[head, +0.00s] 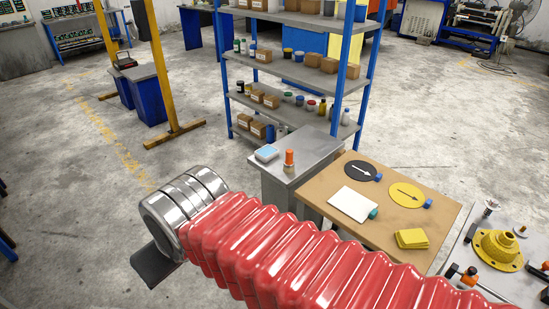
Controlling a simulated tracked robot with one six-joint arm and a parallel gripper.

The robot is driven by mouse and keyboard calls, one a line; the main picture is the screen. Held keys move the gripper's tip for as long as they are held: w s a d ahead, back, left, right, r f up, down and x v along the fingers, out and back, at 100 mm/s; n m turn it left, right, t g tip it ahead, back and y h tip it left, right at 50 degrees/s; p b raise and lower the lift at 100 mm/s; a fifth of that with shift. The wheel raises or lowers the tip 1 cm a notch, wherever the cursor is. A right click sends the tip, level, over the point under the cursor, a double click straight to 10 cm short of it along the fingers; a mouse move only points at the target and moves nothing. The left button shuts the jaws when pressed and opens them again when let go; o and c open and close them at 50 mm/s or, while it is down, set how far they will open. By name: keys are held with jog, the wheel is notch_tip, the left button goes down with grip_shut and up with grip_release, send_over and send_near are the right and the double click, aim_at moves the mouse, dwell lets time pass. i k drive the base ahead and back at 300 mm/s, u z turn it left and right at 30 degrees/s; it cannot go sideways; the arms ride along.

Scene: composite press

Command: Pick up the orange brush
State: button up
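A small upright orange object (289,156), which looks like the orange brush, stands on a grey metal cabinet (277,180) near the middle of the head view. Its lower part is paler, and its bristles cannot be made out. My arm, in a red ribbed sleeve with a silver wrist, reaches across the foreground to the left. Only a dark flat part of my gripper (157,266) shows below the wrist. The fingertips are hidden, so its opening cannot be seen. In the picture it is left of and below the orange object, well apart from it.
A brown table (440,222) adjoins the cabinet, with black and yellow discs, a white sheet and yellow cloths. A blue-framed shelf (300,73) stands behind. Yellow tooling (497,250) is at right. Floor at left is open.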

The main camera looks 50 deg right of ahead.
aim_at(289, 164)
jog(key=z, duration=0.2)
jog(key=i, duration=0.7)
jog(key=z, duration=0.85)
jog(key=i, duration=0.7)
jog(key=z, duration=0.4)
